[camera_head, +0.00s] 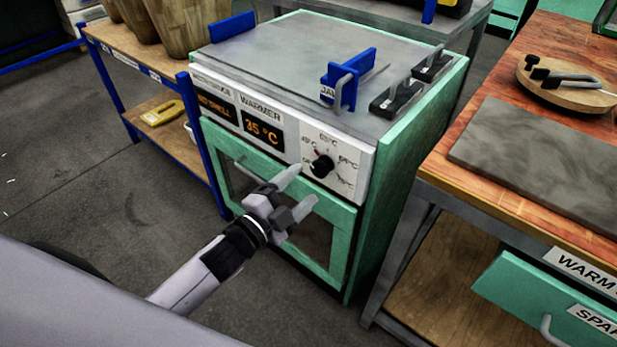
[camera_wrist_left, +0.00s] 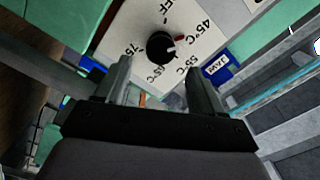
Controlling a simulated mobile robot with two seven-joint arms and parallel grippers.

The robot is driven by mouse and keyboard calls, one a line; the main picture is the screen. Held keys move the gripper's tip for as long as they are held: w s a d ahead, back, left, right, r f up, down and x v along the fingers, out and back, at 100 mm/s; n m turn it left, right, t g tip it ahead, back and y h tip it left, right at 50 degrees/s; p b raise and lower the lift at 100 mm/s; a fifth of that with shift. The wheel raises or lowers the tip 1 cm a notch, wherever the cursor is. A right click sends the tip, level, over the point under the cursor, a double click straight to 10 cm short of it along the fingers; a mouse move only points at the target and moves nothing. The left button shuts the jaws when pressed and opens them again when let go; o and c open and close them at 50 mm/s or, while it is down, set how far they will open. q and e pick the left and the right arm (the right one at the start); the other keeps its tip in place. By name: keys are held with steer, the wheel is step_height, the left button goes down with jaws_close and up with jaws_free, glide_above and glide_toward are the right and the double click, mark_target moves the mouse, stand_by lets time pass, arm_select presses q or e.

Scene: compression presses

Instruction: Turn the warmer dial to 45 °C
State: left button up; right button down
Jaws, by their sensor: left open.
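The warmer dial (camera_head: 322,166) is a black round knob on a white scale plate at the right of the warmer's (camera_head: 270,140) front panel. It also shows in the left wrist view (camera_wrist_left: 158,48), with temperature labels around it and a small red mark near the 45 °C label. The knob's exact setting is too small to read surely. The orange display (camera_head: 263,133) reads 35 °C. My left gripper (camera_head: 304,188) is open and empty, below and in front of the dial. In the left wrist view its fingers (camera_wrist_left: 160,75) stand apart, with the dial beyond them. My right gripper is out of view.
Blue brackets (camera_head: 345,82) and black handled blocks (camera_head: 395,98) stand on the warmer's top. A wooden bench (camera_head: 540,60) with a grey slab (camera_head: 545,150) is at the right. A wooden shelf cart (camera_head: 140,50) is at the left. The floor in front is clear.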

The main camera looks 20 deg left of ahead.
arm_select(q)
steer(key=shift+v, duration=1.2)
steer(key=s+f+n+g+y, duration=0.4)
steer(key=s+f+n+g, duration=0.3)
steer(key=s+f+n, duration=0.85)
step_height(320, 180, up, 17)
steer(key=s+a+m+p, duration=0.1)
steer(key=a+m+p, duration=0.1)
steer(key=p, duration=1.5)
steer(key=shift+f, duration=0.25)
steer(key=shift+f, duration=0.1)
